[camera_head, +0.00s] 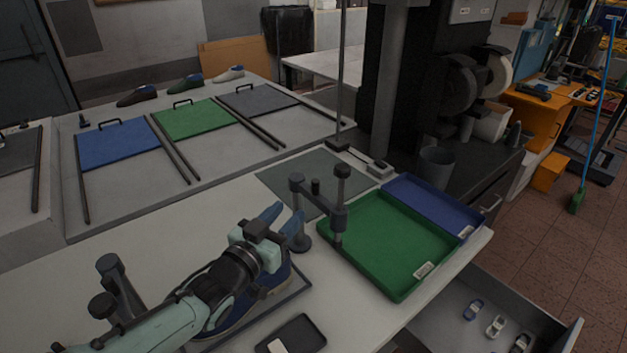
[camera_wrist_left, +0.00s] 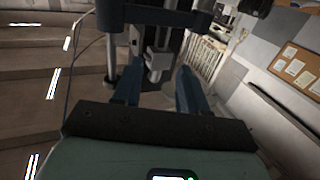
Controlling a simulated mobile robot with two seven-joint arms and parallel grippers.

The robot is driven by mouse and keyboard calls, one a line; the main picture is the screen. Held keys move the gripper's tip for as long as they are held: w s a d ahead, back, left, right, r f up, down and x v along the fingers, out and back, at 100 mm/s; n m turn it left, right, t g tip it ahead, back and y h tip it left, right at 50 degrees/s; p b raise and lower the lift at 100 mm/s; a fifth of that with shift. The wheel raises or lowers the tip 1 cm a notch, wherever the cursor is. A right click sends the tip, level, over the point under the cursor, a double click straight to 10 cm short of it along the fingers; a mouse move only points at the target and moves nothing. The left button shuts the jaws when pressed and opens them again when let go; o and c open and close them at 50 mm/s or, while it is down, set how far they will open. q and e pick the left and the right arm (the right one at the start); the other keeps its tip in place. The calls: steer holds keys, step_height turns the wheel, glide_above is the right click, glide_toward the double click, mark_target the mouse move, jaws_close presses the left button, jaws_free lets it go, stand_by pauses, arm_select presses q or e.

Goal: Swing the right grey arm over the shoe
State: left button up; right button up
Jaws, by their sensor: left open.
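The right grey arm (camera_head: 325,214) stands on a post at the right of the shoe. Its bar points away from the shoe toward the green tray and carries upright dark knobs. The shoe (camera_head: 250,303) is blue and sits on a dark base, mostly hidden under my left arm. My left gripper (camera_head: 287,215) is open at the left side of the post, its blue fingers close to it; I cannot tell whether they touch. In the left wrist view, a grey part of the fixture (camera_wrist_left: 158,62) shows between the open fingers (camera_wrist_left: 157,80). My right gripper is out of view.
A green tray (camera_head: 414,284) and a blue tray (camera_head: 470,226) stand right of the post. Another grey arm (camera_head: 112,270) stands at the left. A small dark tray (camera_head: 291,335) lies in front. A dark mat (camera_head: 270,180) lies behind the post.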

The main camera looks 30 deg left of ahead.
mark_target(313, 186)
arm_select(q)
steer(key=w+p, duration=0.1)
steer(key=w, duration=1.1)
jaws_close()
